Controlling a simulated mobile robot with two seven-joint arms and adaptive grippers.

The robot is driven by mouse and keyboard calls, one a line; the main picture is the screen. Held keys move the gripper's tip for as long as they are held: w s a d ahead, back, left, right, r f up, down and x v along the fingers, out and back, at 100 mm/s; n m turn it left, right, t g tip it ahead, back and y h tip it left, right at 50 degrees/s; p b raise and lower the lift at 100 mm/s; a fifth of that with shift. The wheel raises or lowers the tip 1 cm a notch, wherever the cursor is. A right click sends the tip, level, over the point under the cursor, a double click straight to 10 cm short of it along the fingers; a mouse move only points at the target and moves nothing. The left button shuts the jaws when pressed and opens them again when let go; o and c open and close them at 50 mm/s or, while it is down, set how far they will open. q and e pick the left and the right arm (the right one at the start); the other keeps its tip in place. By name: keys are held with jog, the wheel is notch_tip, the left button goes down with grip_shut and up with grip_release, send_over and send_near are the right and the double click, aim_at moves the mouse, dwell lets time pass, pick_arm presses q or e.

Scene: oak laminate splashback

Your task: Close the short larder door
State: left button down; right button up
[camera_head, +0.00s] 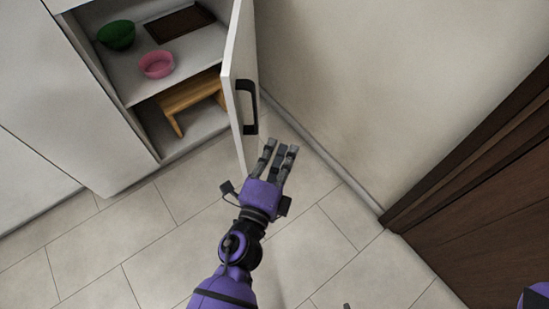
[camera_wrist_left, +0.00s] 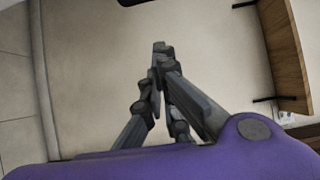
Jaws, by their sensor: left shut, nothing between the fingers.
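The short larder door (camera_head: 239,84) is white and stands open, swung out from the right side of the larder in the head view. Its dark handle (camera_head: 246,107) is on the face turned toward the right wall. My left gripper (camera_head: 281,146) is shut and empty, just right of the door's lower free edge and below the handle. I see no contact between them. In the left wrist view the gripper's fingers (camera_wrist_left: 160,50) come together at the tips. At the lower right edge, a purple part of mine shows, but the right gripper's fingers cannot be made out.
Inside the larder are a green bowl (camera_head: 116,35), a pink bowl (camera_head: 157,64), a dark flat board (camera_head: 180,23) and a small wooden stool (camera_head: 190,97). A plain wall (camera_head: 390,80) and a dark brown wooden door (camera_head: 490,190) stand to the right. The tiled floor (camera_head: 130,240) is clear.

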pick_arm(q)
jog(key=w, duration=0.1)
jog(key=w+a, duration=0.1)
jog(key=w, duration=0.1)
jog(key=w+a, duration=0.1)
jog(key=shift+w+a+p, duration=0.15)
jog(key=shift+w+p, duration=0.25)
